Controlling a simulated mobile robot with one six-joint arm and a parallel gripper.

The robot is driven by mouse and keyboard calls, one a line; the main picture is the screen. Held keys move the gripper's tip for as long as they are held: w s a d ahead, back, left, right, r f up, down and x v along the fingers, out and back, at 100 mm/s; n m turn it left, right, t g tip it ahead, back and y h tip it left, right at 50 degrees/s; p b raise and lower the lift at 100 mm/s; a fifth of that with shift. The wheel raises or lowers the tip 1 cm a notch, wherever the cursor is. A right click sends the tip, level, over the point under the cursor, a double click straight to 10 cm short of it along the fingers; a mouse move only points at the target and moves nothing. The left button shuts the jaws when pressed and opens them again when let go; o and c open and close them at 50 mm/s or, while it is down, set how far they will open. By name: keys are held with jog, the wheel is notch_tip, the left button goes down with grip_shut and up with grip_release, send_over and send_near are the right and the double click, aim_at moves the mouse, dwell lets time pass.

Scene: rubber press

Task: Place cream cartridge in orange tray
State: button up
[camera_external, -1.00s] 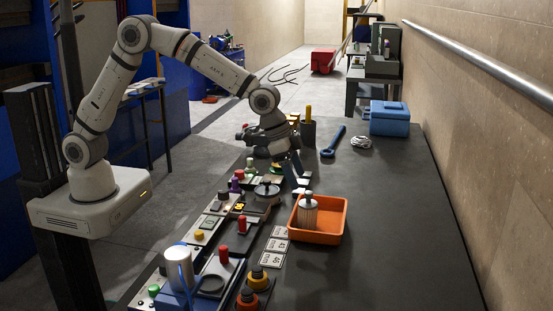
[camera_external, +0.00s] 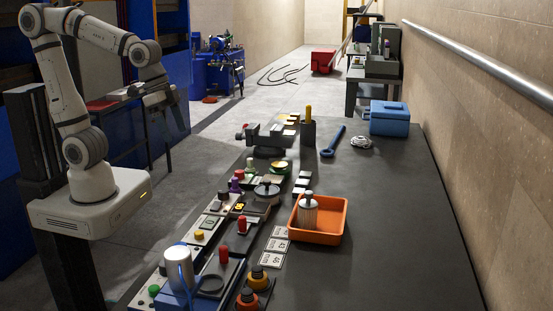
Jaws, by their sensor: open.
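The orange tray (camera_external: 335,222) sits on the dark bench top. A cream cartridge (camera_external: 308,213) with a metallic top stands upright inside it, towards the tray's left side. My gripper (camera_external: 182,125) is open and empty, pointing down off the left side of the bench, well away from the tray. It is small in this view, and nothing shows between its fingers.
Several fixtures with coloured knobs line the bench's left edge, with a metal cylinder (camera_external: 179,268) at the front. A vise (camera_external: 268,138), a blue wrench (camera_external: 333,142) and a blue box (camera_external: 389,118) are farther back. The bench right of the tray is clear.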

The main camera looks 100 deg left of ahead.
jog(key=s+f, duration=0.2)
jog(key=s, duration=0.5)
jog(key=shift+s, duration=0.4)
jog(key=shift+d, duration=0.1)
dwell(0.5)
